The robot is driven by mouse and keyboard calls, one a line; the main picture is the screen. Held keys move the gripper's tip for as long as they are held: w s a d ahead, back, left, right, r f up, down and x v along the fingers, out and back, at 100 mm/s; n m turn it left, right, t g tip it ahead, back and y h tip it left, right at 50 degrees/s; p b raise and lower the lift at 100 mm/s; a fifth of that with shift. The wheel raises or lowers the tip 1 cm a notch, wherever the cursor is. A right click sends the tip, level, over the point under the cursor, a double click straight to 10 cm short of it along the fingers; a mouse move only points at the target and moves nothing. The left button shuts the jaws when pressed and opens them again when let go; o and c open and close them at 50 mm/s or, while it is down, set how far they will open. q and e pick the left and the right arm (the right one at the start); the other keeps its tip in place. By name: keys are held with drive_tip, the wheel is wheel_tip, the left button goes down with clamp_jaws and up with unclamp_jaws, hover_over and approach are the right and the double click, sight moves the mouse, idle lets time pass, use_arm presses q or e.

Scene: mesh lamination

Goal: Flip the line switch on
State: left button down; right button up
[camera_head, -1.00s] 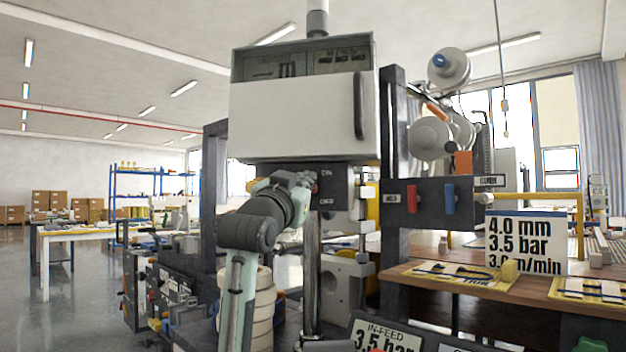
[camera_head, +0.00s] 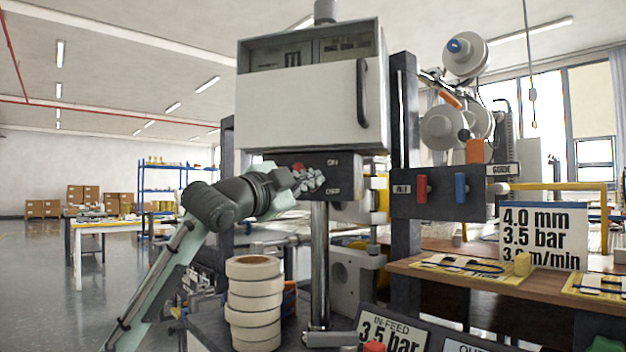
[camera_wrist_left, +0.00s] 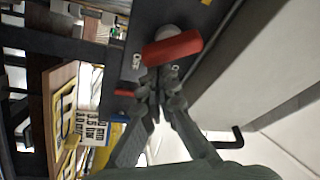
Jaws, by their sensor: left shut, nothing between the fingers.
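The line switch is a red handle on a dark panel (camera_head: 338,168) with ON above OFF, under the white cabinet. In the head view only a small red part of the switch handle (camera_head: 297,166) shows behind my left gripper (camera_head: 314,181). In the left wrist view the red handle (camera_wrist_left: 172,48) lies across the panel beside a pale round knob, near the labels. My left gripper (camera_wrist_left: 160,84) is shut and empty, its fingertips close to the handle. Whether they touch it I cannot tell. My right gripper is not in view.
The white cabinet (camera_head: 310,105) overhangs the switch panel. A metal post (camera_head: 319,265) stands below it, and a stack of cream rolls (camera_head: 255,300) is at lower left. A second dark panel with a red lever (camera_head: 421,188) and a blue lever (camera_head: 460,187) is to the right.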

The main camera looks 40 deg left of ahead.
use_arm(q)
drive_tip(key=shift+s+a+f+m+g+h+b, duration=0.1)
drive_tip(key=shift+a+f+m+g+h+b, duration=0.3)
drive_tip(key=shift+m, duration=0.6)
drive_tip(key=shift+s+d+f+m+g+h+b, duration=0.1)
drive_tip(key=shift+f+m+g+b, duration=0.1)
drive_tip(key=shift+m+b, duration=0.6)
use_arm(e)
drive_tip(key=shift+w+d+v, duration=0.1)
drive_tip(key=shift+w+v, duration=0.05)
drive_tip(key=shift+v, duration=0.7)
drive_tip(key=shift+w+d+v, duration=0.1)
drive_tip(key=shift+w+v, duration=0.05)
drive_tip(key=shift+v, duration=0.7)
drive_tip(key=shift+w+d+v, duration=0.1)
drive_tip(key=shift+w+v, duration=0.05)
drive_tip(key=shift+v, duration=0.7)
use_arm(q)
drive_tip(key=shift+a, duration=0.1)
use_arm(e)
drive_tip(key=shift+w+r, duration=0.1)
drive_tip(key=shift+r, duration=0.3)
